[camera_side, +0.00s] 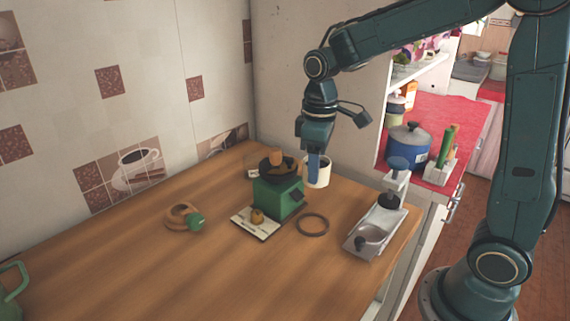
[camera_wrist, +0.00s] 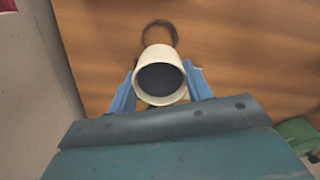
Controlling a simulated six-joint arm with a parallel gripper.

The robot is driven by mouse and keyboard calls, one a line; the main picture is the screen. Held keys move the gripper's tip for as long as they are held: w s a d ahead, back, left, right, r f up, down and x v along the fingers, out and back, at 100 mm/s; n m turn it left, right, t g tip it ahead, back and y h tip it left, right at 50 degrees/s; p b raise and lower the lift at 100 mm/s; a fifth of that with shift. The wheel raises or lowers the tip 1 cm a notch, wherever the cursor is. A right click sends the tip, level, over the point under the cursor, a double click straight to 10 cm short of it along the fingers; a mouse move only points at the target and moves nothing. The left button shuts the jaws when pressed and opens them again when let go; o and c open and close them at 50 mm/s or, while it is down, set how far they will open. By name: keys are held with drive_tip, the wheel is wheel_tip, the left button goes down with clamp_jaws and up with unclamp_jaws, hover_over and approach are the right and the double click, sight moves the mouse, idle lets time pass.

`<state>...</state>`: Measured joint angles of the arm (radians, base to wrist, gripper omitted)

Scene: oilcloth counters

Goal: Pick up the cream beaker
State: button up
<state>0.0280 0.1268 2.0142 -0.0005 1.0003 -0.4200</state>
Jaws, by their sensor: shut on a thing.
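The cream beaker (camera_side: 322,173) is a pale cup with a dark inside, seen in the side view near the back right of the wooden counter. My gripper (camera_side: 314,170) is shut on it, with a blue finger against its wall. In the wrist view the beaker (camera_wrist: 161,74) sits between the two blue fingers of my gripper (camera_wrist: 160,92), its dark opening facing the camera. It looks upright and seems to be above the counter, though its underside is hard to judge.
A green scale-like device (camera_side: 277,197) with a dark pan stands just left of the beaker. A dark ring (camera_side: 312,224) lies in front. A metal device (camera_side: 374,232) stands at the right edge. A brown ring-shaped thing with a green knob (camera_side: 183,217) lies left.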

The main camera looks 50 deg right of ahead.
wheel_tip(320, 180, up, 7)
drive_tip(key=shift+r, duration=0.15)
idle(0.7)
drive_tip(key=s+a+n, duration=0.3)
drive_tip(key=a+n, duration=0.4)
drive_tip(key=s+a+n, duration=0.3)
drive_tip(key=a+n, duration=0.3)
drive_tip(key=a, duration=0.1)
drive_tip(key=f, duration=1.5)
drive_tip(key=shift+w+d+f, duration=0.1)
drive_tip(key=shift+d+f, duration=0.15)
drive_tip(key=shift+f, duration=0.05)
drive_tip(key=shift+f, duration=2.1)
drive_tip(key=shift+f, duration=0.15)
